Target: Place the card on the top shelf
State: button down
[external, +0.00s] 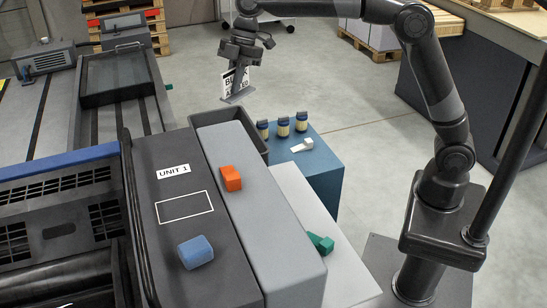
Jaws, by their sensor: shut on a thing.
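My gripper (242,64) hangs at the top middle of the external view, with its fingers pointing down. It is shut on the card (233,84), a white plate with black lettering that I can only partly read. The card is upright, its face towards the camera, and shows above the open dark bin behind the grey unit. No surface is labelled as a top shelf. The highest nearby surface is the dark unit top (162,133), with a "UNIT 1" label (173,171) and an empty white outlined rectangle (184,206).
A blue block (195,252) lies in front of the rectangle. An orange piece (231,179) rests on the light grey step (262,225), a green piece (321,243) on the lower ledge.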

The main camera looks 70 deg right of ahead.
jog(key=s+d+n+g+h, duration=0.1)
jog(key=s+d+n+g, duration=0.1)
jog(key=s+d+n, duration=0.65)
jog(key=s+d+n+g, duration=0.25)
jog(key=s+d, duration=0.35)
jog(key=d, duration=0.5)
notch_tip(320, 180, down, 26)
jog(key=shift+n, duration=0.4)
jog(key=w+a+f, duration=0.1)
jog(key=a+f, duration=0.1)
jog(key=a, duration=0.1)
jog(key=w+a+f, duration=0.1)
jog(key=a+f, duration=0.2)
jog(key=a, duration=0.1)
jog(key=w+a+f, duration=0.1)
jog(key=a+f, duration=0.2)
jog(key=a, duration=0.1)
jog(key=shift+a, duration=0.1)
jog(key=shift+f, duration=2)
jog(key=c, duration=2)
grip_release()
jog(key=shift+f, duration=0.15)
jog(key=o, duration=0.5)
jog(key=shift+c, duration=0.2)
